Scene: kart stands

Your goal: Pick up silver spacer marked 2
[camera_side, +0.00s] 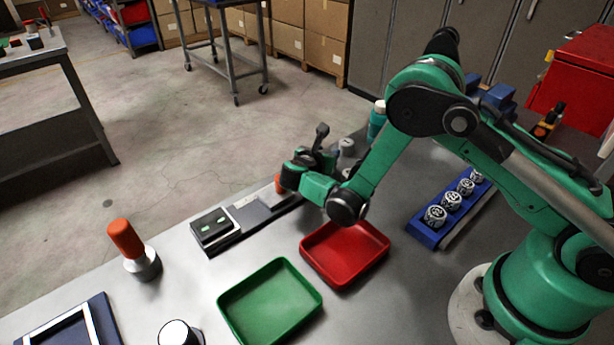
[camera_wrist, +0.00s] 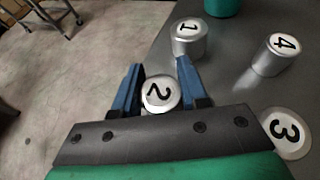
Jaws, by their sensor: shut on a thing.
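The silver spacer marked 2 (camera_wrist: 160,93) sits between the two blue fingers of my gripper (camera_wrist: 160,76) in the wrist view. The fingers are shut on it, one on each side, with its numbered top facing the camera. Whether it rests on the table or is raised, I cannot tell. In the side view my gripper (camera_side: 316,160) is beyond the red tray, and the held spacer is hidden there. Silver spacers marked 1 (camera_wrist: 189,40), 4 (camera_wrist: 275,55) and 3 (camera_wrist: 285,133) stand to the right of it in the wrist view.
A red tray (camera_side: 388,244) and a green tray (camera_side: 222,300) lie on the near side. A blue rack (camera_side: 424,234) of marked cylinders stands right. A display device (camera_side: 213,230) and an orange-handled tool (camera_side: 127,239) are left. A teal bottle (camera_side: 376,122) stands behind.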

